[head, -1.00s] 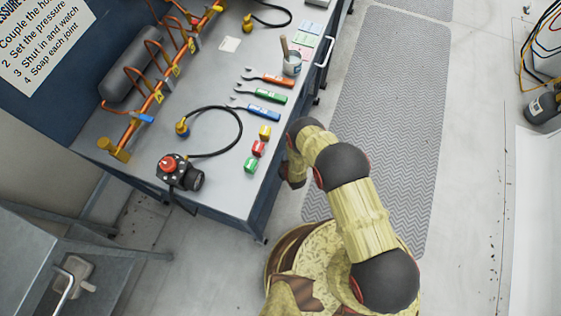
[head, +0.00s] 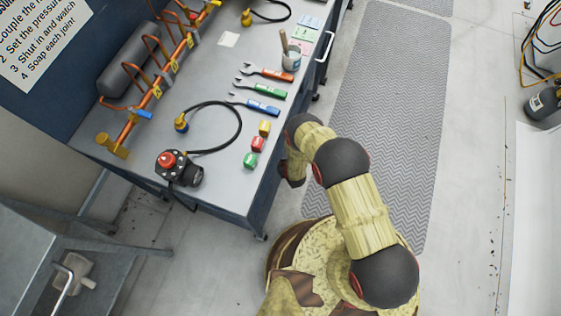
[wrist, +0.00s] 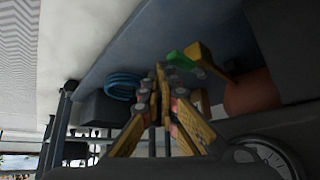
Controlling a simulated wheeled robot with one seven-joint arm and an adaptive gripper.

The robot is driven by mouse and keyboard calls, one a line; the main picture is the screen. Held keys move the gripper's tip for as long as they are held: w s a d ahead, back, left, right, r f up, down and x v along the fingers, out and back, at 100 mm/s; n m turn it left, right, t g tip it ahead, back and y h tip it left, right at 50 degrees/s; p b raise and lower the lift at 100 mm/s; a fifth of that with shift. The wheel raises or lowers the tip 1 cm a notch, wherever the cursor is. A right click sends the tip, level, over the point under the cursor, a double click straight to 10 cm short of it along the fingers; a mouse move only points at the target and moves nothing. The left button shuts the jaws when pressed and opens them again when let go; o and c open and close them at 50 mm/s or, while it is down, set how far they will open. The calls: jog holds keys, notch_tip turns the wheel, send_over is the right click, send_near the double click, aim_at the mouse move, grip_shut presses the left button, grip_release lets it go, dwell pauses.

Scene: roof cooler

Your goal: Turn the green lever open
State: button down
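In the wrist view my gripper (wrist: 160,80) has its two yellow fingers drawn together at the tips, with nothing seen between them. A green piece (wrist: 176,59) shows just beyond and right of the fingertips, beside a yellow piece (wrist: 200,55) and a dull orange cylinder (wrist: 250,93). It may be the green lever; its full shape is unclear. I cannot tell whether the fingers touch it. The head view shows no clear green lever, and my gripper is hidden there below my arm, beside the bench's right edge.
The workbench (head: 222,68) carries a copper manifold with a blue lever (head: 143,113), wrenches (head: 268,90), small coloured blocks (head: 257,144) and a red-topped device (head: 167,160). A blue hose coil (wrist: 124,85) is left of my fingers.

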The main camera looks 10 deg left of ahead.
jog(key=shift+s+d+f, duration=0.35)
jog(key=shift+s, duration=0.25)
jog(key=w+d+v, duration=0.1)
jog(key=v, duration=1.1)
jog(key=shift+r, duration=0.2)
jog(key=shift+s, duration=0.2)
